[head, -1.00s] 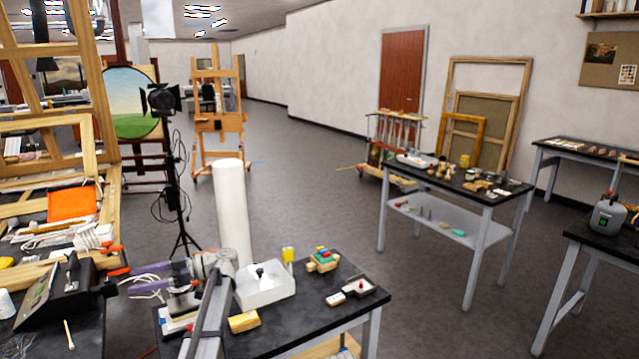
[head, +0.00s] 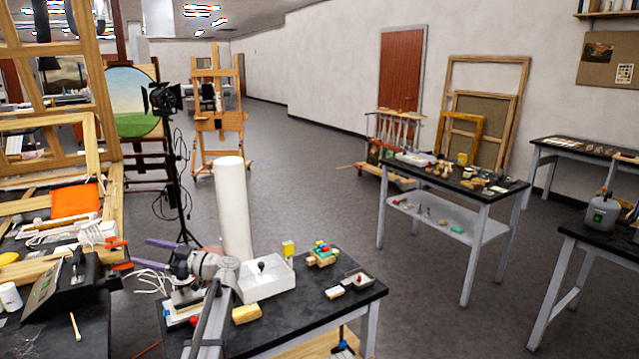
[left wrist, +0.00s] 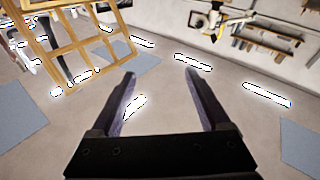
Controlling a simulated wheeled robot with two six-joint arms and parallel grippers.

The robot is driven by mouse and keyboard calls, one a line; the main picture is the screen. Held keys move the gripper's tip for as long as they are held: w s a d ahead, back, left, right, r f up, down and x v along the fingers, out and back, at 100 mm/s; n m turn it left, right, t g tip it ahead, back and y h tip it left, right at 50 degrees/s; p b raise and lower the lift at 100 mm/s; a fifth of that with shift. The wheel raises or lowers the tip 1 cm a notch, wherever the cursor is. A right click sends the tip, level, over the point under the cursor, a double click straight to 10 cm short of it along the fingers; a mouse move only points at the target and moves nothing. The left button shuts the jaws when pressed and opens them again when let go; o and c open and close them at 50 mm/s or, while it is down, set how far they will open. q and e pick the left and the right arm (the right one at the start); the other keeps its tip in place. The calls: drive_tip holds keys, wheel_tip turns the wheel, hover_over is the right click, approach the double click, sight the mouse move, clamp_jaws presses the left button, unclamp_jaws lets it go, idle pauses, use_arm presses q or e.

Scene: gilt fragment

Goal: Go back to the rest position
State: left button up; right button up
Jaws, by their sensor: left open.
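My left arm reaches up over the near black table. My left gripper (head: 150,254) points to the left in the head view, its two purple fingers spread apart. In the left wrist view my left gripper (left wrist: 160,72) is open with nothing between its fingers. That view looks past the fingers to a ceiling with lights and a wooden frame. My right gripper is not in view.
The near black table (head: 300,327) carries a white tall cylinder (head: 233,205), a white tray (head: 266,282), a yellow block (head: 246,313) and colored blocks (head: 322,254). A cluttered bench with a black box (head: 78,290) stands left. Open floor (head: 300,180) lies beyond.

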use_arm(q)
drive_tip(key=w+d+r+m+t+h, duration=0.1)
drive_tip(key=w+d+m+t+h, duration=0.3)
drive_tip(key=d+m+t, duration=0.4)
drive_tip(key=w+d+r+m+t+h, duration=0.2)
drive_tip(key=w+d+m+t+h, duration=0.25)
drive_tip(key=t, duration=0.45)
drive_tip(key=s+d+f+m+g+h, duration=0.25)
drive_tip(key=d+f+m+h, duration=0.55)
drive_tip(key=d+f+h, duration=0.45)
drive_tip(key=s+d+f+g+h, duration=0.2)
drive_tip(key=s+d+f+g, duration=0.45)
drive_tip(key=s+f, duration=0.35)
drive_tip(key=s+a+f+g+y, duration=0.1)
drive_tip(key=s+f+g, duration=0.25)
drive_tip(key=s, duration=0.75)
drive_tip(key=s+a+f+g+y, duration=0.1)
drive_tip(key=s+f+g+y, duration=0.3)
drive_tip(key=s, duration=0.7)
drive_tip(key=s+d+m+g+h, duration=0.1)
drive_tip(key=s+d, duration=0.4)
drive_tip(key=d, duration=0.5)
drive_tip(key=shift+s+r+m+g, duration=0.2)
drive_tip(key=shift+r+m+g, duration=0.25)
drive_tip(key=shift+m, duration=0.4)
